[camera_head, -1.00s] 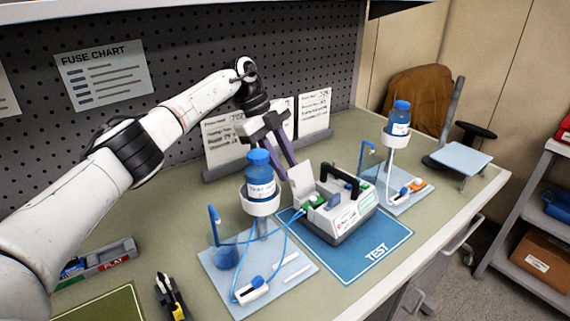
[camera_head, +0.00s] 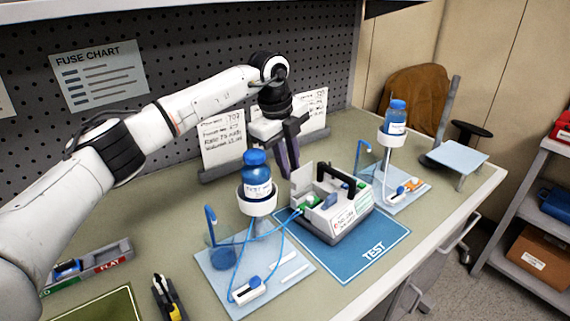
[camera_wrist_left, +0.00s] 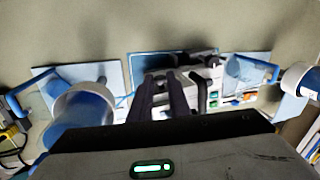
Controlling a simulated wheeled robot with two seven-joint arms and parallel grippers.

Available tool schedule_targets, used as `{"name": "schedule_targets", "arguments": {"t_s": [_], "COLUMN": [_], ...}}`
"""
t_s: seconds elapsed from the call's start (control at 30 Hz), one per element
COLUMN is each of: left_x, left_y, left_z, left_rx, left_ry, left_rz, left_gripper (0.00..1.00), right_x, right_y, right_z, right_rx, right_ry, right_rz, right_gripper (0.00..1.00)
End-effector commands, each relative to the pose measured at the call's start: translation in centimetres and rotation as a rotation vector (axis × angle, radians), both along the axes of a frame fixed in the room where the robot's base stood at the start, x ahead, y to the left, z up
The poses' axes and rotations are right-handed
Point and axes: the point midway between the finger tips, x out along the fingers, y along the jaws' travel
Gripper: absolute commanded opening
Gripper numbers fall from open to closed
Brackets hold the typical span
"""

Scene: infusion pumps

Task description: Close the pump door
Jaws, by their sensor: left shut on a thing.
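The pump (camera_head: 340,212) is a white box with a black handle, standing on the blue TEST mat (camera_head: 372,254). Its pale door panel (camera_head: 301,179) stands raised open at the left end. My left gripper (camera_head: 290,172) reaches down from above, its dark fingers close together at the door's upper left edge. It is shut on the door, though the exact contact at the tips is hard to see. In the left wrist view the fingers (camera_wrist_left: 163,92) point at the pump (camera_wrist_left: 212,88), hiding part of it. My right gripper is not in view.
A blue bottle (camera_head: 256,175) in a white holder stands close left of the pump, with blue tubing. A second bottle stand (camera_head: 394,125) is at the right. Notice cards (camera_head: 222,140) stand behind. The front right counter edge is clear.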

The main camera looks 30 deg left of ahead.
Motion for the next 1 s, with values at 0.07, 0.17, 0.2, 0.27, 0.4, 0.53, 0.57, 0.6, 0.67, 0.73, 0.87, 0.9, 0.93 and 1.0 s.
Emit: {"name": "schedule_targets", "arguments": {"t_s": [0.07, 0.17, 0.2, 0.27, 0.4, 0.53, 0.57, 0.6, 0.67, 0.73, 0.87, 0.9, 0.93, 1.0], "left_x": [-0.1, -0.2, -0.3, -0.3, -0.4, -0.5, -0.5, -0.5, -0.5, -0.5, -0.5, -0.5, -0.5, -0.5], "left_y": [-0.6, -1.0, -1.1, -1.3, -1.7, -1.9, -1.9, -1.9, -1.9, -1.9, -1.9, -1.9, -1.9, -1.9], "left_z": [0.1, 0.1, 0.1, 0.1, 0.2, 0.3, 0.3, 0.3, 0.3, 0.3, 0.3, 0.3, 0.3, 0.3], "left_rx": [0.054, 0.113, 0.134, 0.161, 0.209, 0.233, 0.236, 0.239, 0.242, 0.244, 0.243, 0.243, 0.243, 0.243], "left_ry": [-0.017, -0.033, -0.039, -0.045, -0.058, -0.066, -0.067, -0.067, -0.067, -0.068, -0.068, -0.068, -0.068, -0.068], "left_rz": [-0.005, -0.003, -0.003, -0.002, -0.001, 0.000, 0.000, 0.000, 0.000, 0.001, 0.000, 0.000, 0.000, 0.000], "left_gripper": [0.00, 0.00, 0.00, 0.00, 0.00, 0.00, 0.00, 0.00, 0.00, 0.00, 0.00, 0.00, 0.00, 0.20], "right_x": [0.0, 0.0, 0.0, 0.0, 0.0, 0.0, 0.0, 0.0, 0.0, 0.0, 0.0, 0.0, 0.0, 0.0], "right_y": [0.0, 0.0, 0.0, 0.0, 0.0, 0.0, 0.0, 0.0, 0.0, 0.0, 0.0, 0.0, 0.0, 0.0], "right_z": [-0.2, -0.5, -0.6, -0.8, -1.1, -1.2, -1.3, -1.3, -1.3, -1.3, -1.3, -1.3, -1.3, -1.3], "right_rx": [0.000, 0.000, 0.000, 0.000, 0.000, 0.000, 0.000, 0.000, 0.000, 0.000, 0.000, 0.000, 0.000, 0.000], "right_ry": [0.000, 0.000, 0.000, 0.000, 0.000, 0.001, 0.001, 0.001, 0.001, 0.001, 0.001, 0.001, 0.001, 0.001], "right_rz": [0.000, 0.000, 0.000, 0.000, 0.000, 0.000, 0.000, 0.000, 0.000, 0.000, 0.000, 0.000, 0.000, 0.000], "right_gripper": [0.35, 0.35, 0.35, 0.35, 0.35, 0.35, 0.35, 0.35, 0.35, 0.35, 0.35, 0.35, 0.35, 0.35]}}
